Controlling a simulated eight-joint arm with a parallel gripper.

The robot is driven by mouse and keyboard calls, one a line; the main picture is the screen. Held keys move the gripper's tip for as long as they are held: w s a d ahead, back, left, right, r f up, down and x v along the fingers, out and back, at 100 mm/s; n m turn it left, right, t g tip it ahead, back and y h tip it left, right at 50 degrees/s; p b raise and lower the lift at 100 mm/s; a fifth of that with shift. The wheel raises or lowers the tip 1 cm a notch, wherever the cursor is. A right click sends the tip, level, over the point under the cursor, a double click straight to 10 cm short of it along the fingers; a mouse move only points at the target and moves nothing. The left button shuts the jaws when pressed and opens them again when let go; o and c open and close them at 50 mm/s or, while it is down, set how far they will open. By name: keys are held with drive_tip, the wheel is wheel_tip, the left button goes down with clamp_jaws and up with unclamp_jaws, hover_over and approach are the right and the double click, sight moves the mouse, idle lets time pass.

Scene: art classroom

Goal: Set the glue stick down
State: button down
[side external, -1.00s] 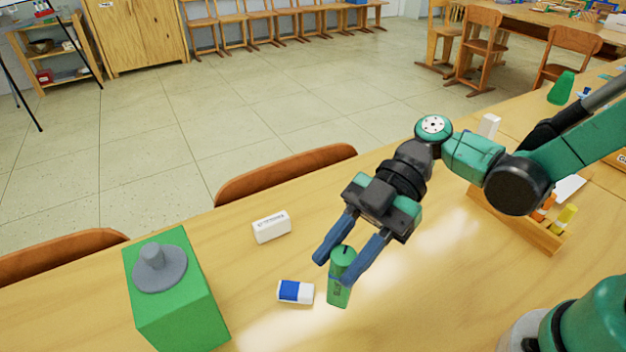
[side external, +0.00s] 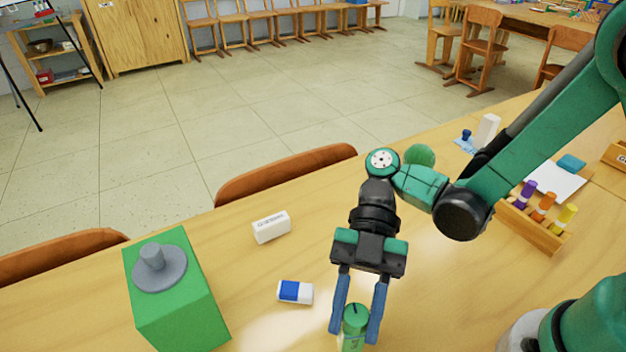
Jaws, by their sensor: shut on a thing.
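The green glue stick (side external: 353,328) is upright between the two blue fingers of my gripper (side external: 358,322), near the front edge of the picture. My gripper is shut on it and points downward. The glue stick's lower end is cut off by the picture's bottom edge, so I cannot tell whether it touches the table (side external: 262,272).
A blue and white eraser (side external: 295,292) lies just left of the glue stick. A white block (side external: 271,227) with lettering lies farther back. A green box (side external: 178,300) with a grey knob stands at left. A wooden rack (side external: 530,227) with coloured markers is at right.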

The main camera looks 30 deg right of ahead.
drive_tip(key=shift+f, duration=0.25)
drive_tip(key=shift+c, duration=2.3)
unclamp_jaws()
wheel_tip(320, 180, up, 20)
drive_tip(key=w+d+f+m+t+h, duration=0.4)
drive_tip(key=d+f+m+t, duration=0.2)
drive_tip(key=d+m, duration=0.3)
drive_tip(key=w+d+f+m+t+h, duration=0.4)
drive_tip(key=d+f+m+t, duration=0.3)
drive_tip(key=m, duration=0.9)
drive_tip(key=shift+w+d+f+m+t+h, duration=0.3)
drive_tip(key=shift+d+m+t+h, duration=0.15)
drive_tip(key=shift+d+t, duration=0.7)
